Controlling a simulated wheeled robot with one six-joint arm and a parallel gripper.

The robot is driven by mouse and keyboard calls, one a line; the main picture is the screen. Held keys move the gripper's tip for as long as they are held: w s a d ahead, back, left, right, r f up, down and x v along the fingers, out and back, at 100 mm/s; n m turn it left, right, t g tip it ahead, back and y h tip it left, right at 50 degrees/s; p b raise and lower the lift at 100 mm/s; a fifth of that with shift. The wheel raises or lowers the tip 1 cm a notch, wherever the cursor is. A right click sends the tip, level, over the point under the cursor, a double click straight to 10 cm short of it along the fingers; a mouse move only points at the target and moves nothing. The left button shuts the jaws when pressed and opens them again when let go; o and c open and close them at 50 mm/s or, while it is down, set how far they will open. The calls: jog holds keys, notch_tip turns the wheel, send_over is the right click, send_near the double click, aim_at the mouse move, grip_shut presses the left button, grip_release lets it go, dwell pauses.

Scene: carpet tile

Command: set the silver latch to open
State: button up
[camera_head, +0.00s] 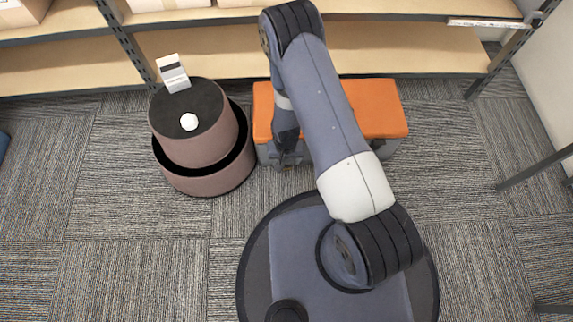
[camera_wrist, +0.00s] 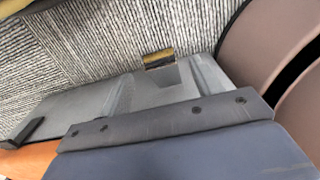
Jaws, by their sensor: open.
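A box with an orange lid (camera_head: 375,108) and a grey body (camera_head: 388,150) stands on the carpet, partly hidden under my arm. In the wrist view its grey side (camera_wrist: 75,112) crosses the frame. A small shiny metallic piece (camera_wrist: 158,59) sticks out at the far edge of that side; it looks like the silver latch, and its setting is hard to tell. A dark piece (camera_wrist: 20,135) shows at the left by the orange lid (camera_wrist: 25,160). My gripper (camera_head: 289,158) is open, at the box's near side, left of its middle. Its fingertips are not clear, and I see no contact with the latch.
A round brown stool-like stand (camera_head: 195,150) with a black top stands close left of the box. Wooden shelves (camera_head: 200,45) run behind. Open carpet (camera_head: 80,200) lies at the left.

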aim_at(286, 165)
jog(key=shift+f+b, duration=0.35)
jog(key=shift+f, duration=1.25)
